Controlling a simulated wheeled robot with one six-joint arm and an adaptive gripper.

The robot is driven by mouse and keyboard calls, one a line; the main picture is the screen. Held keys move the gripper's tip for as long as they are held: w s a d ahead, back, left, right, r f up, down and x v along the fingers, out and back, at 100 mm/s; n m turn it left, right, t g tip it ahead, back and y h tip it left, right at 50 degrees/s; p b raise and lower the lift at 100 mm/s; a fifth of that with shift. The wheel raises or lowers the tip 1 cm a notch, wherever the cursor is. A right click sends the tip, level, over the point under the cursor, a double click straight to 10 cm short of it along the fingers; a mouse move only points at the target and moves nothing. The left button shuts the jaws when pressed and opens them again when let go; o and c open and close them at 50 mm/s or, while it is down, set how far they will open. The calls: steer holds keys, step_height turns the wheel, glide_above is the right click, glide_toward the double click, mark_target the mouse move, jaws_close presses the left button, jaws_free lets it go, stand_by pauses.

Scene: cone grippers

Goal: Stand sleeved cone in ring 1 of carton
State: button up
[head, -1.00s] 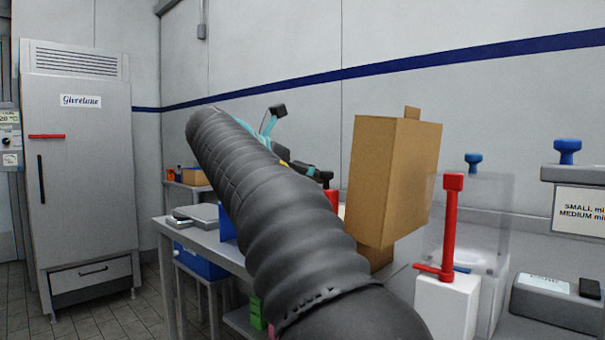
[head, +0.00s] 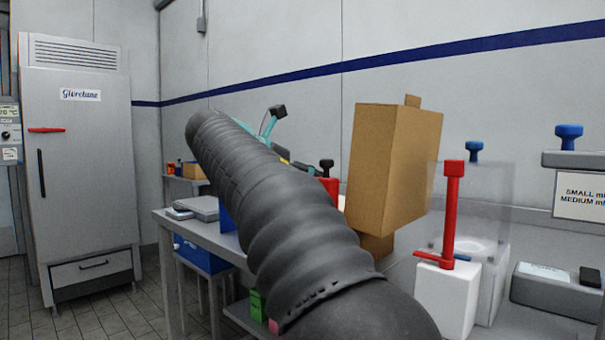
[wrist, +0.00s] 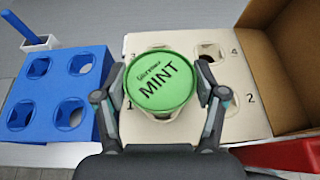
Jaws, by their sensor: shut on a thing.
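The sleeved cone (wrist: 158,80) shows from above in the wrist view as a round green top marked MINT. My gripper (wrist: 160,88) is shut on it, one finger on each side. Under it is a cream ring plate (wrist: 191,118) with numbered holes, beside the brown cardboard of the carton (wrist: 288,60). The cone covers most of ring 1 and part of ring 3. Rings 2 (wrist: 226,104) and 4 (wrist: 210,52) show as open holes. The cone's lower end is hidden, so I cannot tell how deep it sits. In the head view the carton (head: 384,170) stands behind my arm.
A blue block (wrist: 54,98) with several holes stands left of the ring plate. A white cup with a blue tool (wrist: 38,43) is behind it. A red object (wrist: 285,155) is at the front right. A red-handled white box (head: 445,300) stands right of the carton.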

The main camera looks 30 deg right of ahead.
steer(key=shift+f, duration=0.45)
steer(key=o, duration=1.3)
steer(key=shift+c, duration=0.2)
steer(key=v, duration=1.2)
